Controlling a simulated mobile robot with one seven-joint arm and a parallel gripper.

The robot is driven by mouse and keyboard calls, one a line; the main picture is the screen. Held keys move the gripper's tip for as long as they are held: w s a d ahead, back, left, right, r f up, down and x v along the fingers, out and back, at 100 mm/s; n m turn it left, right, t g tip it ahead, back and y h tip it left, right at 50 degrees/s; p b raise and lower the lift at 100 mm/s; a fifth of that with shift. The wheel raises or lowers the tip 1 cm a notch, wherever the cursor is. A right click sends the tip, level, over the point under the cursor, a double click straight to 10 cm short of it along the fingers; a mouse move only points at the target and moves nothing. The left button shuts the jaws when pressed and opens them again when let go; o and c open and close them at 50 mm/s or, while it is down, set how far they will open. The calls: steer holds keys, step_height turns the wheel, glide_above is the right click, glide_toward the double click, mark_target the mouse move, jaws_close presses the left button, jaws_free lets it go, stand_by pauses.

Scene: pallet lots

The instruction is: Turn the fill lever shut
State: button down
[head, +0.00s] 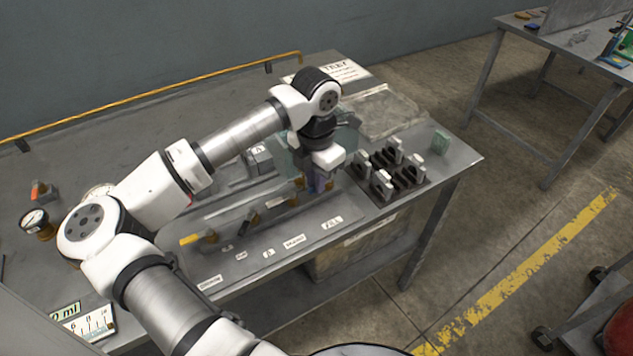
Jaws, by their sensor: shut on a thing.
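The white FILL label (332,223) lies near the front edge of the grey bench (345,258). Behind it, my gripper (318,184) points down at the right end of a row of valve levers. A small bluish-purple piece shows at its fingertips, which I take to be the fill lever's handle. My gripper is shut on it. The hand and wrist hide most of this lever, so its angle cannot be told. To the left are a lever with a yellow handle (190,239) and a lever with a black handle (250,219).
A black rack (400,187) with several grey-topped pieces stands close to the right of my gripper. A clear tray (385,112) lies behind it. A green block (440,142) sits near the right edge. A gauge (36,222) stands at the far left.

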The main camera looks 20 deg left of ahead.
steer(key=m+b, duration=0.1)
steer(key=b, duration=0.2)
steer(key=shift+w+a+f+m, duration=0.15)
steer(key=shift+a+f+m, duration=0.15)
steer(key=shift+m, duration=0.1)
steer(key=shift+w+r+m+b, duration=0.1)
steer(key=shift+r+m+b, duration=0.25)
steer(key=shift+m+b, duration=0.2)
steer(key=shift+a, duration=0.1)
steer(key=c, duration=1.5)
jaws_free()
steer(key=shift+o, duration=0.2)
